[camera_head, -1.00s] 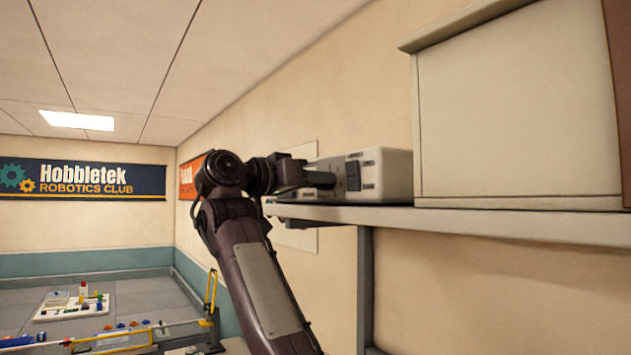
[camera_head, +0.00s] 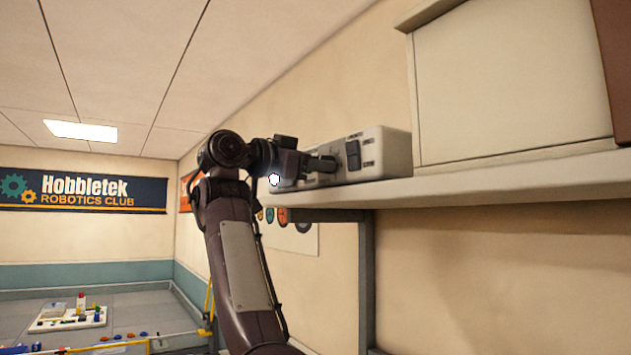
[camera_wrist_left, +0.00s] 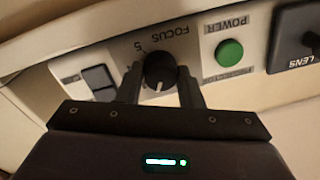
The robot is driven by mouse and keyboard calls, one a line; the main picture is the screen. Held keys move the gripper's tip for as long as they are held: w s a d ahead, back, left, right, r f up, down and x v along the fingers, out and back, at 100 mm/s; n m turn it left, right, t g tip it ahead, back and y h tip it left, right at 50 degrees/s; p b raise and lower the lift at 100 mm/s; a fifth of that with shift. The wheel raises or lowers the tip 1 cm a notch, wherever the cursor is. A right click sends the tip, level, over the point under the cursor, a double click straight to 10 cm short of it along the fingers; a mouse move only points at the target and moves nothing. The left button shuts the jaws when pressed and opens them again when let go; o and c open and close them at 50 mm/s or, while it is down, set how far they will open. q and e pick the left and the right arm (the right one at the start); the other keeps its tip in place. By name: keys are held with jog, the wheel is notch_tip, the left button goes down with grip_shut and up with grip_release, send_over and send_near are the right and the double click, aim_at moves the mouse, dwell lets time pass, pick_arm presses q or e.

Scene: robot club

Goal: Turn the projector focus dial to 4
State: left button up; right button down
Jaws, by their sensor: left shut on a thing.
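The projector (camera_head: 390,150) is a pale box on the wall shelf. Its front panel is close in the left wrist view, upside down. The black focus dial (camera_wrist_left: 159,69) has a white pointer line aimed toward the bottom of that view. The upside-down "FOCUS" label and a digit that looks like 5 show beside it; other marks are hidden. My left gripper (camera_wrist_left: 159,84) has one finger on each side of the dial and is shut on it. In the head view my left gripper (camera_head: 323,164) reaches the projector's front, hiding the dial. My right gripper is not in view.
A green power button (camera_wrist_left: 229,52) and the lens knob (camera_wrist_left: 306,38) sit right of the dial in the wrist view; a dark rocker switch (camera_wrist_left: 98,78) sits left. The shelf (camera_head: 500,197) runs below the projector. A large pale cabinet (camera_head: 510,85) stands on the right.

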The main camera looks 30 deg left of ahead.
pick_arm(q)
jog(key=m+b, duration=0.1)
jog(key=m, duration=0.1)
jog(key=m+b, duration=0.1)
jog(key=shift+f+m, duration=0.2)
jog(key=shift+m, duration=0.2)
jog(key=shift+a+r+m+h+p, duration=0.1)
jog(key=shift+m+h+p, duration=0.4)
jog(key=shift+m, duration=2.2)
jog(key=shift+m+h+p, duration=0.2)
jog(key=shift+m+p, duration=0.45)
jog(key=shift+m, duration=2.05)
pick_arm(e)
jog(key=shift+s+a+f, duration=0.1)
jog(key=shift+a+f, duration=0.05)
pick_arm(q)
jog(key=shift+m, duration=0.3)
jog(key=shift+w, duration=0.1)
jog(key=o, duration=1)
jog(key=shift+c, duration=0.2)
